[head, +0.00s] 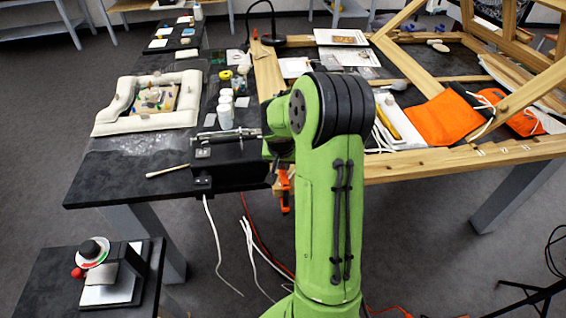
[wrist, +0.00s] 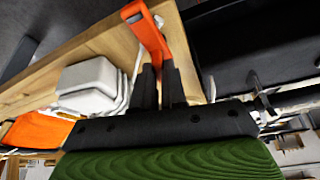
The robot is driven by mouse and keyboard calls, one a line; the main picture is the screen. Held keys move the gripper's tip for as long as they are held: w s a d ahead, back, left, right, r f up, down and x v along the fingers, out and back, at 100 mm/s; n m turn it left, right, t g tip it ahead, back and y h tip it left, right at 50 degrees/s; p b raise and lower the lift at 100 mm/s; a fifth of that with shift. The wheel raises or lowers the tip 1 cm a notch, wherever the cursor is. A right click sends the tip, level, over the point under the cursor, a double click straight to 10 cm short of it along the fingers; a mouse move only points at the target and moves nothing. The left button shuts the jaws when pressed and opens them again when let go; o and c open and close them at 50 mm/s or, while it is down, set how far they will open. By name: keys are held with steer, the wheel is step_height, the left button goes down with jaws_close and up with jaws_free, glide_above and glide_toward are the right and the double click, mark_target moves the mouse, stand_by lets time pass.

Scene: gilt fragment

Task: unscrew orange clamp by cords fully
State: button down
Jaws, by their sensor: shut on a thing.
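The orange clamp (head: 284,187) hangs at the front edge of the table in the head view, just left of my green arm. White cords (head: 247,240) hang below the table near it. In the wrist view the clamp (wrist: 150,37) shows as an orange bar against the wooden beam. My gripper (wrist: 161,72) has its two dark fingers shut on the clamp's lower end in that view. The exact grip point is partly hidden by the fingers. In the head view my arm hides most of the gripper.
A wooden frame (head: 420,166) lies along the table's right side, with an orange cloth (head: 443,118) on it. A black box (head: 235,165) sits at the edge left of the clamp. White bottles (head: 225,110) stand behind it. A red cable hangs to the floor.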

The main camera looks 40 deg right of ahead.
steer(key=n, duration=0.3)
steer(key=shift+t+y+b, duration=0.3)
steer(key=shift+t+b, duration=0.05)
steer(key=shift+t, duration=0.05)
steer(key=c, duration=1.2)
jaws_free()
steer(key=p+v, duration=0.2)
steer(key=v, duration=1.4)
steer(key=shift+d+p, duration=0.1)
steer(key=shift+p, duration=0.2)
